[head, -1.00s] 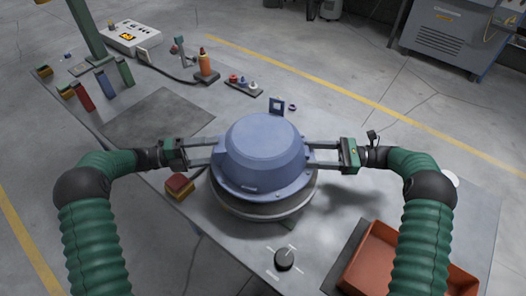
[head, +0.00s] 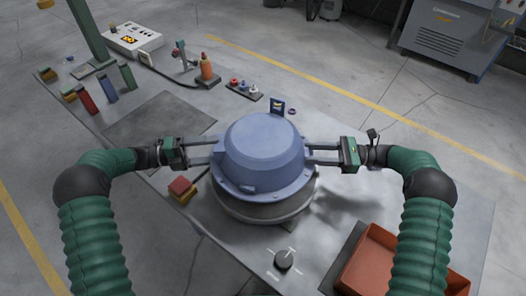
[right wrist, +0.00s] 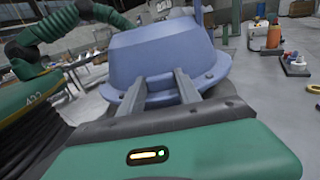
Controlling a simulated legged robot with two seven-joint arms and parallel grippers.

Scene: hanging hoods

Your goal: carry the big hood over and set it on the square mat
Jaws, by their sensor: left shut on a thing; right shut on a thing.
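The big blue hood (head: 264,145) is between my two grippers at the middle of the table. It is upright, with a flange around its lower edge. My left gripper (head: 217,149) is shut on its left side and my right gripper (head: 308,154) on its right side. The right wrist view shows the hood (right wrist: 165,50) close up, with my right gripper's fingers (right wrist: 160,84) at its flange. A grey round base (head: 262,211) shows just under the hood; I cannot tell whether they touch. The dark square mat (head: 160,120) lies bare on the table, back left of the hood.
A red and yellow block stack (head: 182,188) is close left of the hood. A dark knob (head: 283,260) is in front, and an orange tray (head: 372,266) front right. Coloured blocks (head: 107,86), an orange bottle (head: 206,66) and a small blue upright piece (head: 277,106) stand behind.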

